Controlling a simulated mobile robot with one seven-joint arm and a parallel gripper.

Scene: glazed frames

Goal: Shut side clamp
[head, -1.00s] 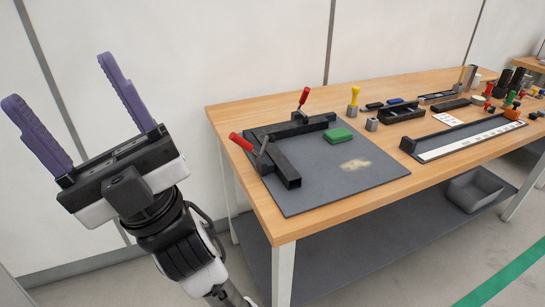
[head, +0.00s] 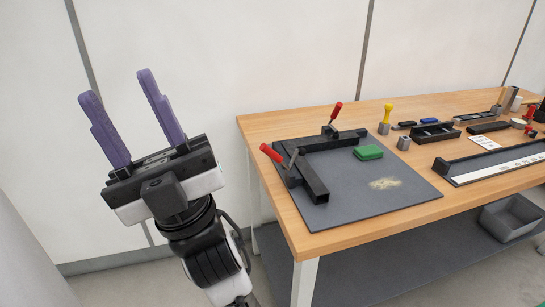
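My gripper (head: 132,120) is raised at the left of the head view, its two purple fingers apart with nothing between them. It is well to the left of the workbench and touches nothing. On a dark grey mat (head: 400,200) lies a black L-shaped fixture (head: 312,182). A toggle clamp with a red handle (head: 271,153) sits on its left side, the handle tilted up to the left. A second clamp with a red handle (head: 336,111) stands at the back, its handle tilted up. A green block (head: 368,152) lies apart from the fixture's inner corner.
The wooden workbench (head: 262,130) also holds a yellow-handled tool (head: 387,113), a grey cylinder (head: 404,143), a black tray (head: 435,132) and a long board (head: 500,163). A grey bin (head: 510,217) is on the lower shelf. Tan dust (head: 384,183) marks the mat.

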